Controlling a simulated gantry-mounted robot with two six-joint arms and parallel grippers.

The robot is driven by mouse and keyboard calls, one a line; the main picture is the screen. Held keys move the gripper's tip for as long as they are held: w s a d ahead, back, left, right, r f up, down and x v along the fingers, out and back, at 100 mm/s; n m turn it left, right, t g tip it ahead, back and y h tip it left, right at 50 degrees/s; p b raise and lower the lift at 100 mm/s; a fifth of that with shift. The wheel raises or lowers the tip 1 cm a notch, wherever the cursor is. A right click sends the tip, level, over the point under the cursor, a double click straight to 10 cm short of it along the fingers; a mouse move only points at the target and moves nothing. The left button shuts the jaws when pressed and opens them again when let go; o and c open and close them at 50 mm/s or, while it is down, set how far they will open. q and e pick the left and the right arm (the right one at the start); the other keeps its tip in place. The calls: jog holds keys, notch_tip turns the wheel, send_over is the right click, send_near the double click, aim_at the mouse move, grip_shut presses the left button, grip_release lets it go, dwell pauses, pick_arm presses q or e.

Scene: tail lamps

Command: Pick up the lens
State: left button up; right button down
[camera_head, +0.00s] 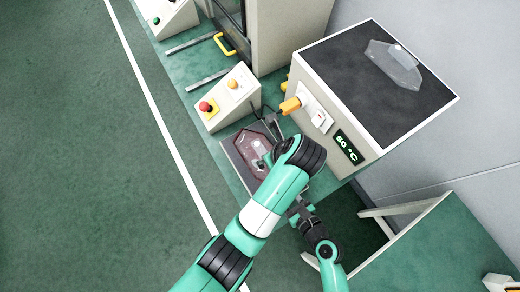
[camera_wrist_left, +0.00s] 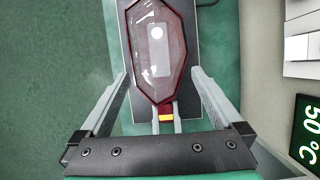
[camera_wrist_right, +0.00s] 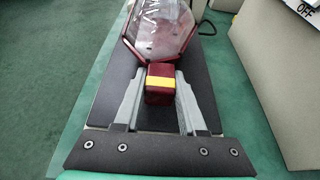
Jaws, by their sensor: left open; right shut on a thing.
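A clear, faceted lens (camera_head: 395,65) lies on the dark top of the heater box in the head view. A dark red tail lamp (camera_head: 256,150) with a glossy see-through front is over a dark plate at the table edge; it also shows in the left wrist view (camera_wrist_left: 157,45) and right wrist view (camera_wrist_right: 158,28). My left gripper (camera_wrist_left: 158,75) is open, its fingers apart on either side of the lamp's near end. My right gripper (camera_wrist_right: 160,80) is shut on the lamp's red end block with a yellow stripe. Whether the lamp touches the plate is unclear.
A tall cabinet with a yellow handle (camera_head: 225,44) is behind. Green floor lies open at left.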

aim_at(260, 152)
pick_arm(q)
jog(key=x, duration=0.7)
jog(key=shift+w+a+f, duration=0.1)
jog(key=shift+a, duration=0.05)
jog(key=c, duration=1.4)
